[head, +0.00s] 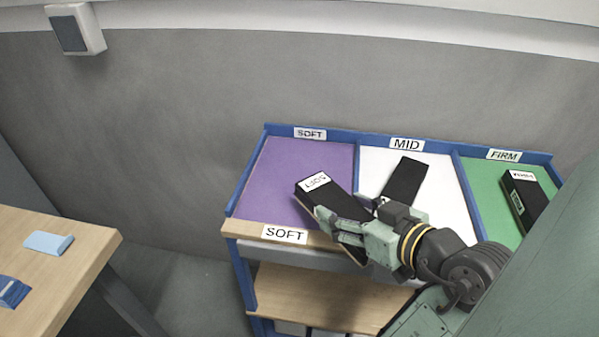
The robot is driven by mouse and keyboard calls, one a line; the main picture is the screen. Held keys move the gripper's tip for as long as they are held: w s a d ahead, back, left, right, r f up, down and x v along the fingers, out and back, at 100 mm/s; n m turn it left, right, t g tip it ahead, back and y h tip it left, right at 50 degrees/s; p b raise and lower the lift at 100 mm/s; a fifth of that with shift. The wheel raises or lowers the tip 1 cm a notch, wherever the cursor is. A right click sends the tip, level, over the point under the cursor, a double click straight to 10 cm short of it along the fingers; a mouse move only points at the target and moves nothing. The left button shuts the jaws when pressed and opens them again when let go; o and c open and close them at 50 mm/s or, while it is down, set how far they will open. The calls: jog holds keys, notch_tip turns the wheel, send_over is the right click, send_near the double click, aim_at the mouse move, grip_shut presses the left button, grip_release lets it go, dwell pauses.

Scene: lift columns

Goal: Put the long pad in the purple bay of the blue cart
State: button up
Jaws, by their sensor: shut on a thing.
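My gripper (338,224) is shut on a long black pad (309,197) with a white label, which seems to read SOFT upside down. The pad's labelled end shows over the right part of the purple bay (285,175), close to the blue divider. The pad lies slanted, and its near part is partly hidden by the gripper. I cannot tell whether it touches the bay floor. The blue cart (241,187) has three bays, and the purple one is at the left, with SOFT labels at its back and front.
The white MID bay (440,205) holds a flat black pad (405,182). The green FIRM bay (499,192) holds another black pad (524,198). A wooden table (75,243) at the left bears blue items. The left of the purple bay is clear. A grey wall stands behind.

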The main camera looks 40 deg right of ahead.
jog(key=w, duration=0.5)
jog(key=w+d+f, duration=0.1)
jog(key=w, duration=0.9)
jog(key=shift+d+f+p, duration=0.15)
jog(key=shift+d+p, duration=0.1)
jog(key=shift+p, duration=0.1)
jog(key=shift+w+f, duration=0.1)
jog(key=shift+f, duration=1.7)
jog(key=shift+f, duration=0.15)
jog(key=o, duration=1.5)
jog(key=shift+o, duration=0.2)
